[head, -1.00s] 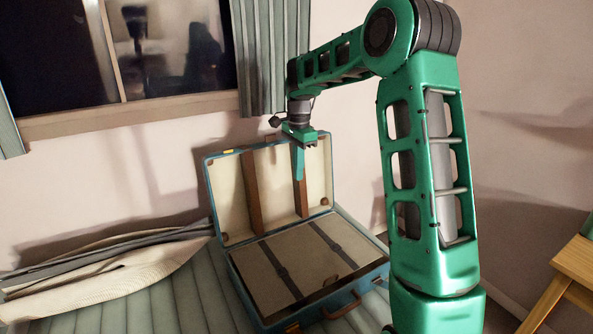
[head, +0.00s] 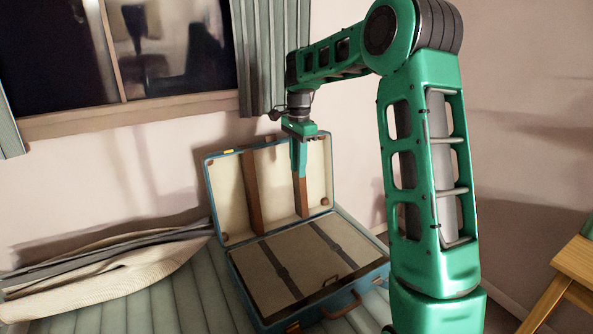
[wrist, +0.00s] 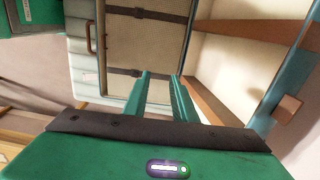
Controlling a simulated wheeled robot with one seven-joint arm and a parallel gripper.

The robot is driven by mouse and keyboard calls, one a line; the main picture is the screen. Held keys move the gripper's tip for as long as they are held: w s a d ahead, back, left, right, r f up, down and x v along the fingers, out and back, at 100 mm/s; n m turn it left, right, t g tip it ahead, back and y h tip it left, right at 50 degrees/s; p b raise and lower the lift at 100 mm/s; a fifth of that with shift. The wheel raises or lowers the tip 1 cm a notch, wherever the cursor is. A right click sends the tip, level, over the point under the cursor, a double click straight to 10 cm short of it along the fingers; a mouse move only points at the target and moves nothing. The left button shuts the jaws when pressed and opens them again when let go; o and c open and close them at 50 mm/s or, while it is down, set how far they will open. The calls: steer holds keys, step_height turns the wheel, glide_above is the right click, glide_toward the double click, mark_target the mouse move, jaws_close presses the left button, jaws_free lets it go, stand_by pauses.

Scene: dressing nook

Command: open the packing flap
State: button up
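The packing flap (head: 302,258) is a beige panel with two dark straps, lying flat and shut over the base of an open blue suitcase (head: 252,301). A small brown tab (head: 331,281) shows near its front edge. The flap also shows in the wrist view (wrist: 158,38), beyond my fingers. My gripper (head: 299,175) points down above the rear of the suitcase, in front of the raised lid (head: 279,178) as seen in the head view. In the wrist view its two green fingers (wrist: 160,75) stand apart with nothing between them. It is clear of the flap.
The lid stands upright, with two brown strips inside. A wall and a curtain (head: 262,55) are behind it. Folded cloth (head: 105,262) lies left on the ribbed green bench (head: 130,312). A wooden table (head: 571,262) is at the right edge.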

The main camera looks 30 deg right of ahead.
step_height(320, 180, up, 9)
stand_by(0.3)
steer(key=shift+c, duration=0.6)
